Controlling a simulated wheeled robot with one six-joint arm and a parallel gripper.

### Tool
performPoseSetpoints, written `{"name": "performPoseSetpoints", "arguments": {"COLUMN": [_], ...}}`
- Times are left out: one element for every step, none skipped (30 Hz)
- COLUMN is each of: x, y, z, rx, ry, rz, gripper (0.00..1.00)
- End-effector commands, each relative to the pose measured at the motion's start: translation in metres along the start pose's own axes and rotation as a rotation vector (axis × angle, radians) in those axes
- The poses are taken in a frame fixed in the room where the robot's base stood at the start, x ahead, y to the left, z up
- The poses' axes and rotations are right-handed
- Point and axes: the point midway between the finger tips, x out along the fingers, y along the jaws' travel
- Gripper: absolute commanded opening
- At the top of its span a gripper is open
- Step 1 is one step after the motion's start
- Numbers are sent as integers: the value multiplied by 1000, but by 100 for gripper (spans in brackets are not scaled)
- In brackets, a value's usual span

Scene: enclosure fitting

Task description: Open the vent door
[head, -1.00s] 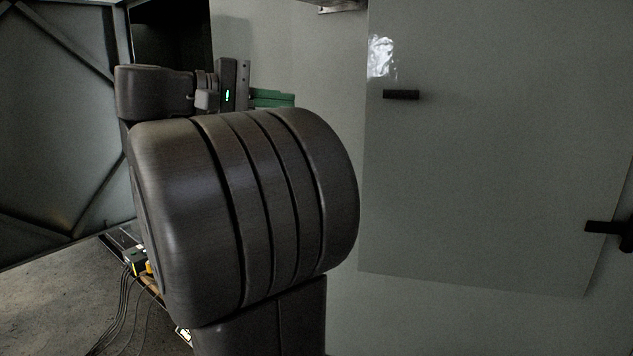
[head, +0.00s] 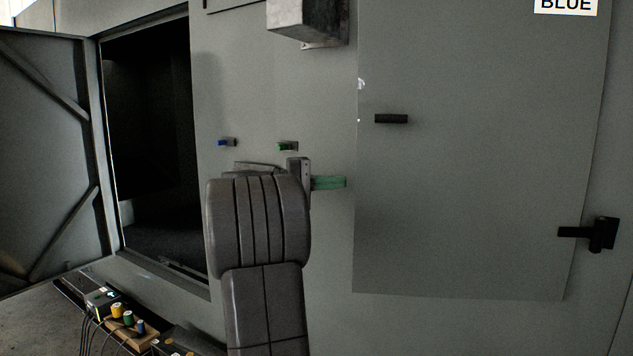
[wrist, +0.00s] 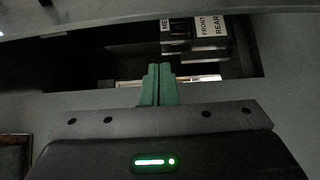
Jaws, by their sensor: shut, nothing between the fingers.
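No label in view names the vent door. A flat grey door panel (head: 460,200) stands closed on the right of the head view, with a short black handle (head: 391,119) near its left edge. A black latch (head: 603,234) sits at its lower right edge. My gripper (head: 344,182) is in front of the wall just left of this panel, below the black handle, its green fingers pointing right. In the wrist view my gripper (wrist: 158,66) has its green fingers together, with nothing between them. Much of the gripper body is hidden behind my arm in the head view.
A braced door (head: 45,150) stands open at the left beside a dark opening (head: 150,150). Small blue (head: 227,142) and green (head: 288,146) knobs and a metal box (head: 307,18) are on the wall. Several coloured items lie low left. The wrist view shows a FRONT/REAR label (wrist: 211,27).

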Motion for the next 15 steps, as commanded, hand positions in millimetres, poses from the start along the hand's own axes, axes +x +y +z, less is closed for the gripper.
{"name": "performPoseSetpoints", "arguments": {"x": [13,19,28,34,38,31,29,28,26,25,24,23,22,21,21], "y": [2,3,3,3,3,3,2,2,2,2,2,1,1,1,1], "z": [1,1,1,1,2,9,13,17,22,25,27,30,32,34,35], "rx": [-1,-1,-1,-1,-1,0,-1,-1,-1,-1,0,0,0,0,-1], "ry": [-4,-4,-3,-4,-2,3,3,2,2,3,3,3,3,3,3], "rz": [0,0,0,0,0,0,0,0,0,0,0,0,0,0,0], "gripper": [0,0,0,0,0,0,0,0,0,0,0,0,0,0,0]}}
